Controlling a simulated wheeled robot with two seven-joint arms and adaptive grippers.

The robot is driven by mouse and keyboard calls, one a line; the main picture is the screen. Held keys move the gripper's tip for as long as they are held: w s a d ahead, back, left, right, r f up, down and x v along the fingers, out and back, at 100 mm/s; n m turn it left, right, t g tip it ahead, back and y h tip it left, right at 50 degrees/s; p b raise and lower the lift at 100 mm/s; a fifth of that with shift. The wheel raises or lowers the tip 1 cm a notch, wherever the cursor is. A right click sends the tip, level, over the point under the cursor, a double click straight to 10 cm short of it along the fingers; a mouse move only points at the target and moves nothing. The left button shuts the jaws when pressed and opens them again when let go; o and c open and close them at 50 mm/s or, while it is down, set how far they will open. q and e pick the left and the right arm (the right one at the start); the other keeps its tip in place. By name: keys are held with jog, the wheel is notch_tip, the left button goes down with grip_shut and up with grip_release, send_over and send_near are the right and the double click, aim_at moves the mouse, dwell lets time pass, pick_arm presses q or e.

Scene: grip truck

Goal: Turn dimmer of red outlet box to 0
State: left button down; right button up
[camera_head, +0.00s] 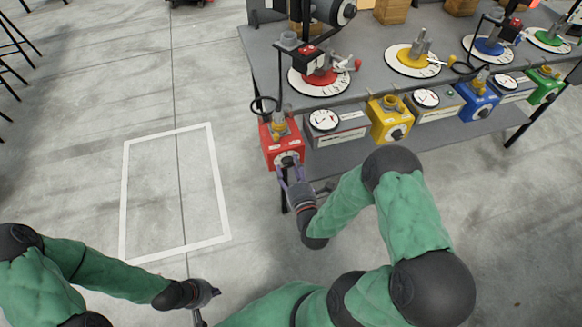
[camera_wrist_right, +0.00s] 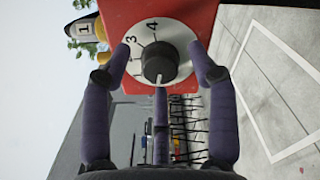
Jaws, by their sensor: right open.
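The red outlet box (camera_head: 276,137) hangs at the left front corner of the workbench. Its front carries a round white dimmer dial (camera_wrist_right: 178,48) with a black knob (camera_wrist_right: 159,66). Marks including 3 and 4 show on the dial, and a light pointer line on the knob points down in the right wrist view. My right gripper (camera_head: 289,170) is open in front of the dial. In the right wrist view its fingers (camera_wrist_right: 160,52) stand on both sides of the knob, apart from it; a third finger is below. My left gripper (camera_head: 212,293) is low over the floor, away from the box.
Yellow (camera_head: 390,122), blue (camera_head: 477,103) and green (camera_head: 543,88) outlet boxes line the bench front to the right, with gauges between them. The grey workbench (camera_head: 385,83) carries coloured dial discs. Open floor with a white marked rectangle (camera_head: 126,190) lies to the left.

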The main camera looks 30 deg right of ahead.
jog(key=v, duration=1.1)
jog(key=shift+s, duration=0.25)
